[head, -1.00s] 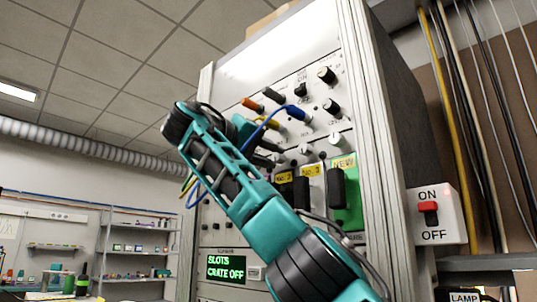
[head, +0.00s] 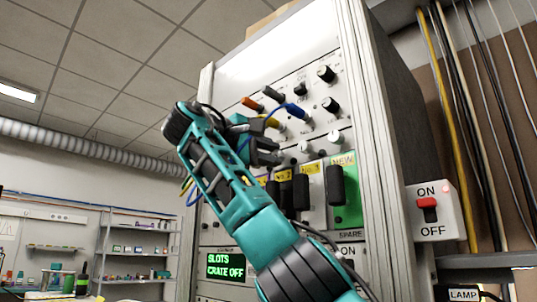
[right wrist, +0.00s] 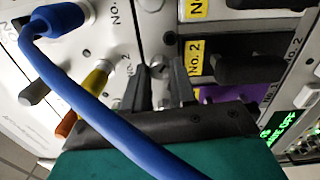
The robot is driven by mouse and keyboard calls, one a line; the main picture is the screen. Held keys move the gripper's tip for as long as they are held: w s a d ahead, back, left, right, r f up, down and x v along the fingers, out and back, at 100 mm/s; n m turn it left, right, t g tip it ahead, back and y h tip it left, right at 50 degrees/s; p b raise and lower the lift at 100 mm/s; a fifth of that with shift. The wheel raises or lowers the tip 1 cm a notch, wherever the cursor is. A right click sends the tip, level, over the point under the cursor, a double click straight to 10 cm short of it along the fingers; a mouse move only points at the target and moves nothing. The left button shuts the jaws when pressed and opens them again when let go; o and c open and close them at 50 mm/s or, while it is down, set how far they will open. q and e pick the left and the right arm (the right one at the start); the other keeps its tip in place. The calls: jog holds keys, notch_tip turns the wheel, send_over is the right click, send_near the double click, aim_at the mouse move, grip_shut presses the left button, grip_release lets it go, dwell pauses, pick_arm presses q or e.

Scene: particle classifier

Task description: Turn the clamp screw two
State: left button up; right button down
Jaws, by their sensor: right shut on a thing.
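My right gripper (head: 277,150) is in front of the rack's front panel (head: 250,72), just above the row of labelled modules. The right wrist view shows its two dark fingers (right wrist: 162,88) shut on the small silver clamp screw two (right wrist: 157,68), one finger on each side. The screw's head shows partly between the fingers. The yellow No. 2 label (right wrist: 194,50) is right beside it; this label also shows in the head view (head: 284,175). In the head view the gripper and arm hide that screw. My left gripper is not in view.
A blue cable (right wrist: 95,105) crosses close over my gripper. Black module handles (head: 335,185) stick out below, one on a green module marked NEW (head: 350,206). More screws (head: 336,137) and knobs (head: 327,74) stand to the right. A display (head: 226,266) reads SLOTS CRATE OFF.

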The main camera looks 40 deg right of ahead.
jog(key=n+b, duration=0.2)
jog(key=n, duration=2)
jog(key=shift+s+f+n+t+b, duration=0.1)
jog(key=shift+f+n+t+b, duration=0.05)
jog(key=shift+n+t+b, duration=0.2)
jog(key=c, duration=0.9)
grip_release()
jog(key=a, duration=0.4)
jog(key=s+a, duration=0.1)
jog(key=a, duration=0.3)
jog(key=a+p, duration=0.1)
jog(key=a, duration=0.4)
jog(key=shift+s, duration=0.3)
